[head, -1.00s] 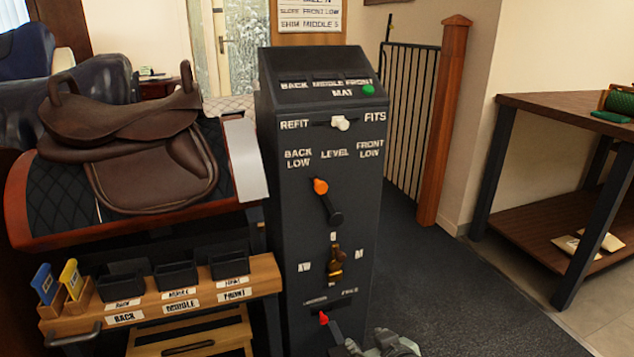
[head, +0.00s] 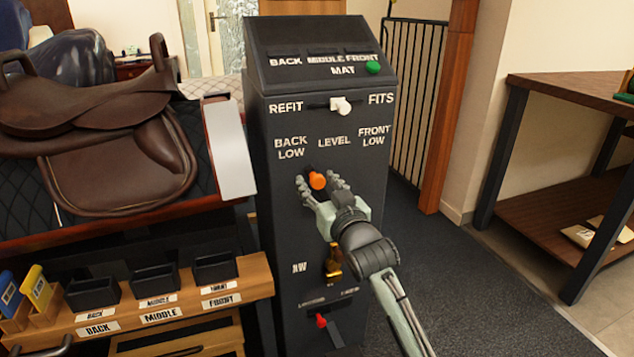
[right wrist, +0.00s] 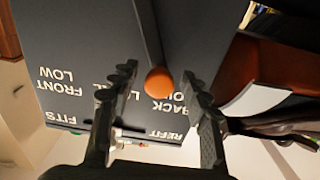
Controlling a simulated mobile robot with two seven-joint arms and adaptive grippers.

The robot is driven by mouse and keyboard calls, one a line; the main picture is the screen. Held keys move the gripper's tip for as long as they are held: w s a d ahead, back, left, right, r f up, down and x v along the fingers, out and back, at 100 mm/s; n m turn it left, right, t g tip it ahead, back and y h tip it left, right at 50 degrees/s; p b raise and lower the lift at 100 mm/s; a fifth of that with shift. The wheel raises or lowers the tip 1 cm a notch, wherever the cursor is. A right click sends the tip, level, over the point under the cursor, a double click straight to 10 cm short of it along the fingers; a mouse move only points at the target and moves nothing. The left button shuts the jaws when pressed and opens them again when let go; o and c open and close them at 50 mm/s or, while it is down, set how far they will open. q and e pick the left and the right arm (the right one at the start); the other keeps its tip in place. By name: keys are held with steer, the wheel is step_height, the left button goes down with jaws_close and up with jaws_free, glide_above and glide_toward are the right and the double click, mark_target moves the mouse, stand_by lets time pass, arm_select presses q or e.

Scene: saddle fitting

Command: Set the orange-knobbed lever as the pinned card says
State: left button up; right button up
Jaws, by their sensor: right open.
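The orange-knobbed lever (head: 317,180) is on the front of the dark control column (head: 285,215), under the labels BACK LOW, LEVEL and FRONT LOW. Its knob sits below and a little left of LEVEL. My right gripper (head: 320,187) is at the knob, open, with a finger on each side. In the right wrist view the orange knob (right wrist: 159,83) shows between the spread fingers (right wrist: 158,74), with gaps; I see no firm contact. My gripper hides the lever's lower part in the head view. The pinned card is out of view. My left gripper is not in view.
A white knob (head: 341,106) stands above, between REFIT and FITS, with a green button (head: 373,68) higher up. A brass lever (head: 333,264) and a red-tipped lever (head: 321,321) are below. A saddle (head: 100,140) and labelled bins (head: 155,281) are left; a table (head: 560,100) is right.

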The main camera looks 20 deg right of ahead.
steer(key=shift+w, duration=0.45)
jaws_close()
